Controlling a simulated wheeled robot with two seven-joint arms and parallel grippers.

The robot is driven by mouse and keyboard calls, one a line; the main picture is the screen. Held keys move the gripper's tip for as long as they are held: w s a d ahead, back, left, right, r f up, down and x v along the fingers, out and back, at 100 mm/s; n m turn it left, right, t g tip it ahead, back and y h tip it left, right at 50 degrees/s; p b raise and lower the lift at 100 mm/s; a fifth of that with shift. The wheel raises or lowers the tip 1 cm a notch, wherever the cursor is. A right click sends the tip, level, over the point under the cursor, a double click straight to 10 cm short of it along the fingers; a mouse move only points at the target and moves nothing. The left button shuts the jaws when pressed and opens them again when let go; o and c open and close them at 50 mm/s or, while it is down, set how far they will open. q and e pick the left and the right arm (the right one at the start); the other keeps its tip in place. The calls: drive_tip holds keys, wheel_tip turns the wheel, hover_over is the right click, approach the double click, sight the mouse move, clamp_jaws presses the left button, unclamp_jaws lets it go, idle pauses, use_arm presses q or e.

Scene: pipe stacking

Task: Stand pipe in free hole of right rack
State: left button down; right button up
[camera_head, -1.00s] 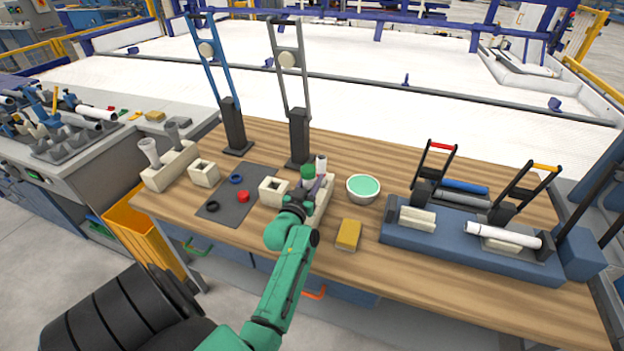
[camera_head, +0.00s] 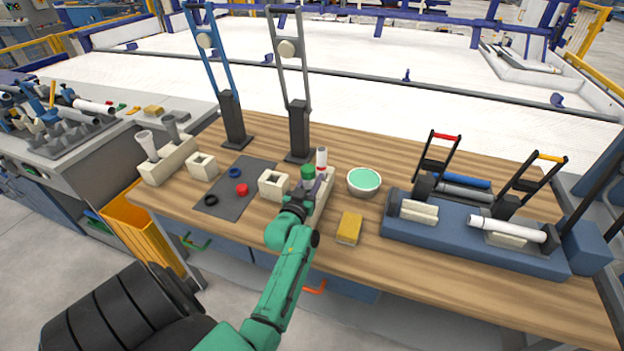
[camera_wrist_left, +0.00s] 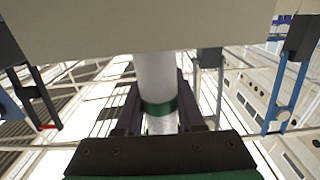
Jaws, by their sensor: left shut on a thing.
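The held pipe (camera_head: 307,173), with a green band, is upright over the near part of the right rack; in the left wrist view the white pipe (camera_wrist_left: 155,72) runs up to the beige block. My left gripper (camera_head: 310,186) is shut on it, and its dark fingers (camera_wrist_left: 158,108) flank the pipe. The right rack (camera_head: 326,187) is a long beige block partly hidden by my gripper. A white pipe with a red band (camera_head: 322,158) stands in its far part. Whether the held pipe's lower end is inside a hole is hidden. My right gripper is not in view.
A square beige block (camera_head: 273,184) stands close left of the gripper. A green-filled bowl (camera_head: 364,180) and a yellow sponge (camera_head: 349,229) lie to the right. A grey stand (camera_head: 299,130) rises behind. The left rack (camera_head: 170,163) holds two funnel-topped pieces.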

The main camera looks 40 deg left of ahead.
use_arm(q)
drive_tip(key=shift+f+b, duration=0.45)
drive_tip(key=shift+f, duration=0.25)
drive_tip(key=shift+c, duration=2.2)
unclamp_jaws()
drive_tip(key=shift+s, duration=0.1)
drive_tip(key=shift+s+d+r+p, duration=0.1)
drive_tip(key=shift+s+d+p, duration=0.05)
drive_tip(key=shift+s+p, duration=0.2)
drive_tip(key=p+v, duration=0.6)
drive_tip(key=v, duration=0.7)
drive_tip(key=shift+s+d, duration=0.15)
drive_tip(key=shift+s, duration=0.15)
